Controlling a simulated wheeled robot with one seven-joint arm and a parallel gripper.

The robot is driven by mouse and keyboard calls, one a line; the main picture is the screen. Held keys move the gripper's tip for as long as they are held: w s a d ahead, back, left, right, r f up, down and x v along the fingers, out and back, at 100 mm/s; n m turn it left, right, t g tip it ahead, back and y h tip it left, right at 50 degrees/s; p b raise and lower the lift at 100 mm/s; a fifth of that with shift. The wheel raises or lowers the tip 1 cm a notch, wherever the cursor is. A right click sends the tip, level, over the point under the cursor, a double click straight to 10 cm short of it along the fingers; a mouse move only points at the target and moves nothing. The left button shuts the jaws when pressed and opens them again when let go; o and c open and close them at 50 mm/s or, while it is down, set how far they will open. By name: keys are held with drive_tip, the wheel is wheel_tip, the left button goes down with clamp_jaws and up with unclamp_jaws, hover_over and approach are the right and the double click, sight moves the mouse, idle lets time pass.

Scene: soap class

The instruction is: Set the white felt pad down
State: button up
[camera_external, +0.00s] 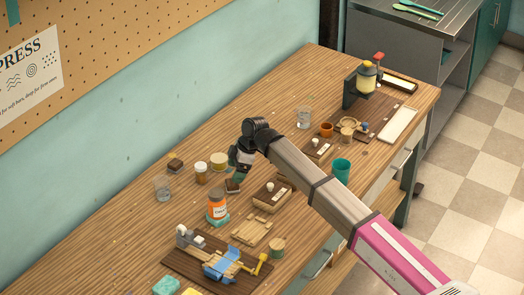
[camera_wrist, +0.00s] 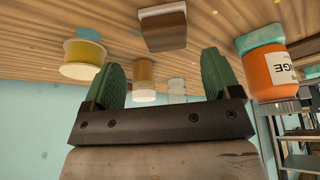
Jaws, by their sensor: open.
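My gripper (camera_external: 238,160) hangs low over the middle of the table. The wrist view shows its two green fingers (camera_wrist: 155,65) spread apart with nothing between them. A small brown block with a whitish layer against the tabletop (camera_wrist: 162,28) rests just beyond the fingers, apart from them. It shows in the external view as a dark block (camera_external: 232,186) just below my gripper. This whitish layer may be the white felt pad; I cannot tell surely. A similar dark block (camera_external: 175,164) lies farther left.
Close by stand a yellow-topped tin (camera_wrist: 82,58), a white-capped brown jar (camera_wrist: 144,80), a clear glass (camera_external: 162,187) and an orange bottle (camera_wrist: 270,70) on a teal sponge.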

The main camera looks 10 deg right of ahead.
sight(233, 185)
drive_tip(key=shift+s+x, duration=0.2)
drive_tip(key=shift+x, duration=1.2)
drive_tip(key=shift+s+x, duration=0.15)
drive_tip(key=shift+x, duration=1.2)
drive_tip(key=shift+a, duration=0.15)
drive_tip(key=c, duration=1.1)
drive_tip(key=shift+r, duration=0.15)
